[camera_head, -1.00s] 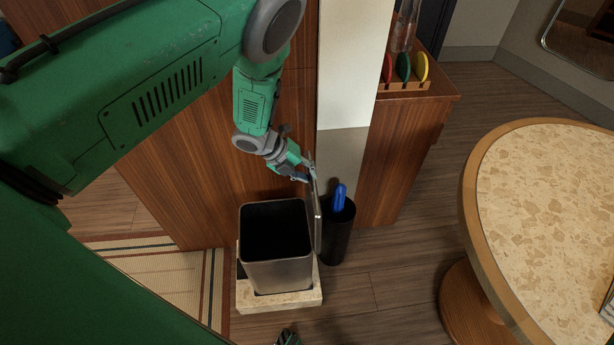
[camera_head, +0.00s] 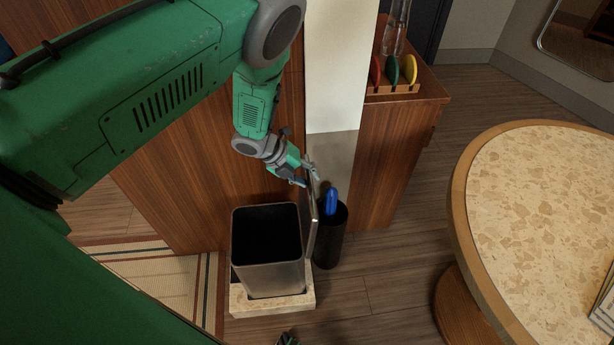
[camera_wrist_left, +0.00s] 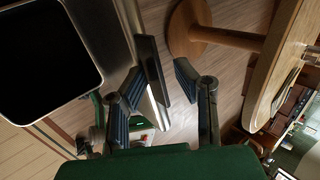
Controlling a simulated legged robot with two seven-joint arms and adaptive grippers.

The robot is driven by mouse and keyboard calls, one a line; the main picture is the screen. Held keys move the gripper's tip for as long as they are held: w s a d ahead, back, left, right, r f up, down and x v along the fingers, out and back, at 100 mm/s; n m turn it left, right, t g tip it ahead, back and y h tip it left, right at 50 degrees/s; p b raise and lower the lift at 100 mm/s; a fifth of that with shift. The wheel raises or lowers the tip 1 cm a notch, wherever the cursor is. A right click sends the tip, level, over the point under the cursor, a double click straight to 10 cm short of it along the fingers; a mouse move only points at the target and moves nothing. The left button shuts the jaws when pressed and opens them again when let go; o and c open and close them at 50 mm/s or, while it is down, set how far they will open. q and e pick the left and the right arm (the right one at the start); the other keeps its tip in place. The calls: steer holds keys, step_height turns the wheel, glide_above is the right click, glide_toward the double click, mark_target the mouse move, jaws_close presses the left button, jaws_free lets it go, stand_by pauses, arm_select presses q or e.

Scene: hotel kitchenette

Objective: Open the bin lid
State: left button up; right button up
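The bin (camera_head: 275,278) is a metal box with a dark open top. Its flat metal lid (camera_head: 312,225) stands upright along the bin's right side, so the opening is uncovered. My left gripper (camera_head: 307,177) is at the lid's upper edge with its fingers spread, one on each side. The left wrist view shows the open fingers of this gripper (camera_wrist_left: 155,90) with the lid (camera_wrist_left: 151,70) between them, and the dark bin opening (camera_wrist_left: 45,60) at the left. A small dark green tip at the bottom edge of the head view may be my right gripper (camera_head: 287,339); its fingers cannot be made out.
The bin stands on a pale stone base (camera_head: 272,304). A black holder (camera_head: 329,245) with a blue item (camera_head: 331,200) is close right of the lid. A wooden cabinet (camera_head: 395,150) stands behind, and a round table (camera_head: 540,220) is at the right. Floor is clear between.

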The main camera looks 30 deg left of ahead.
arm_select(q)
steer(key=shift+s+a+r, duration=0.2)
steer(key=shift+a+r, duration=0.05)
steer(key=shift+a, duration=0.05)
steer(key=d+v, duration=0.1)
steer(key=v, duration=1)
steer(key=s+d+f+n+y+b, duration=0.1)
steer(key=s+f+n+y+b, duration=0.2)
steer(key=s+f+n, duration=1.05)
steer(key=s+n+g+y+b, duration=0.1)
steer(key=s+n+g+y, duration=0.2)
steer(key=s+n, duration=1.2)
steer(key=shift+s+d+r+b, duration=0.15)
steer(key=shift+d+r+b, duration=0.15)
steer(key=shift+b, duration=0.1)
arm_select(e)
steer(key=f, duration=0.4)
steer(key=shift+a+f, duration=0.25)
steer(key=shift+a, duration=0.05)
